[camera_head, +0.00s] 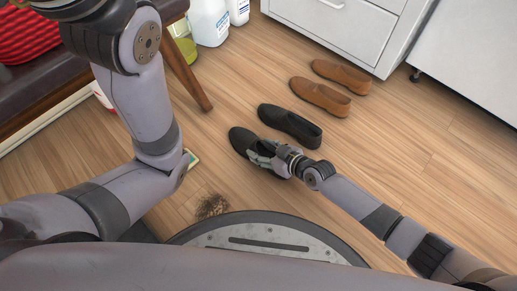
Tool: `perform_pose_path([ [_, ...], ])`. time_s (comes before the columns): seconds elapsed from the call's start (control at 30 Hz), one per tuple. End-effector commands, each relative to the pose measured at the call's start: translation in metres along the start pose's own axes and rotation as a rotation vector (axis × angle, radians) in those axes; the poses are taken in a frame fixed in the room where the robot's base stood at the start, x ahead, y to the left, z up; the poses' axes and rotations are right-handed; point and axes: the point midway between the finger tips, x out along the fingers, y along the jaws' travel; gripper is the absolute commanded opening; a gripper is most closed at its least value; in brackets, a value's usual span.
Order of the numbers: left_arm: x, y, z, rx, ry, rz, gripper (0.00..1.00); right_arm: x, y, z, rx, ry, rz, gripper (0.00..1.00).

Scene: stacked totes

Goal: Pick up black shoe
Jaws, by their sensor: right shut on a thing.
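Two black shoes are on the wooden floor in the middle of the view. My right gripper (268,159) is at the nearer black shoe (240,141) and shut on it, covering its middle and rear part. The shoe's toe points up and left. I cannot tell whether it is clear of the floor. The other black shoe (289,124) lies just behind it, apart from my gripper. My left arm comes in from the left, but its gripper does not show.
Two brown shoes, one (319,97) and another (342,75), lie farther back. A white drawer cabinet (345,32) stands behind them. White bottles (208,22) stand by a wooden bench leg (186,72). A dark dirt patch (211,206) is near my base. Floor at right is clear.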

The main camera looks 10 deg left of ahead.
Motion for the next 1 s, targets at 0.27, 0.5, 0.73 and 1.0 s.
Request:
perform_pose_path([
  [0.27, 0.0, 0.0, 0.0, 0.0, -0.001, 0.0, 0.4, 0.0, 0.002, 0.001, -0.002, -0.001, 0.003, 0.15],
  [0.5, 0.0, 0.0, 0.001, 0.0, -0.002, 0.0, 0.4, 0.0, 0.002, -0.001, -0.002, 0.001, 0.003, 0.14],
  [0.73, 0.009, -0.002, 0.004, 0.0, -0.003, -0.001, 0.4, -0.006, 0.001, -0.013, -0.001, 0.003, 0.002, 0.14],
  [1.0, 0.047, -0.01, 0.018, 0.0, -0.004, -0.001, 0.4, -0.03, 0.001, -0.057, 0.0, 0.005, 0.002, 0.14],
])
